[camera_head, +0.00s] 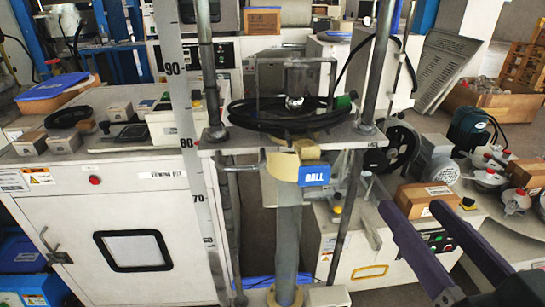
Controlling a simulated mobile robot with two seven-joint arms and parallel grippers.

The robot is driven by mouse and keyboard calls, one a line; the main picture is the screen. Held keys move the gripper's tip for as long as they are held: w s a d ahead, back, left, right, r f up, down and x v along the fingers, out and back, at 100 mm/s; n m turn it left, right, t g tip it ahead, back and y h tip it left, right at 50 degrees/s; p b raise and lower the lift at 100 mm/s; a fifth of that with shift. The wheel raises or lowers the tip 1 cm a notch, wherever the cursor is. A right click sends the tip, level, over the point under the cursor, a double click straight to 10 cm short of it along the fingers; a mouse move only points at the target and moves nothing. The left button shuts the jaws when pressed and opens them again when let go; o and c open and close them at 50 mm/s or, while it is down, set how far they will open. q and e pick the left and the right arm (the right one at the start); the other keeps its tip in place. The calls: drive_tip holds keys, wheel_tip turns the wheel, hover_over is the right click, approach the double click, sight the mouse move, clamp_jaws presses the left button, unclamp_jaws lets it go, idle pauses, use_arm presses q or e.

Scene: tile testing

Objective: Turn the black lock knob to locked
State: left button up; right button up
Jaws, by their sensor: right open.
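My right gripper (411,208) is in the lower right, with its two long dark purple fingers pointing up and left. The fingers are apart, with no object held between them. A metal test stand with a blue BALL label (314,175) stands in the middle, left of the gripper. A dark round part (374,160), perhaps the black lock knob, sits at the right end of the stand's crossbeam (345,138), up and left of the fingertips. I cannot tell its turned position. My left gripper is not in view.
A tall ruler (184,140) and posts rise beside the stand. A coiled black cable (265,117) lies on its crossbeam. A white cabinet (70,220) fills the left. A brown box (425,197), a grey motor (436,155) and metal fittings crowd the right bench.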

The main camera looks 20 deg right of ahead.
sight(380, 163)
drive_tip(key=shift+h, duration=0.3)
drive_tip(key=x, duration=1)
drive_tip(key=shift+s+d+f, duration=0.1)
drive_tip(key=shift+d+f, duration=0.15)
drive_tip(key=shift+f, duration=0.15)
drive_tip(key=shift+c, duration=0.4)
clamp_jaws()
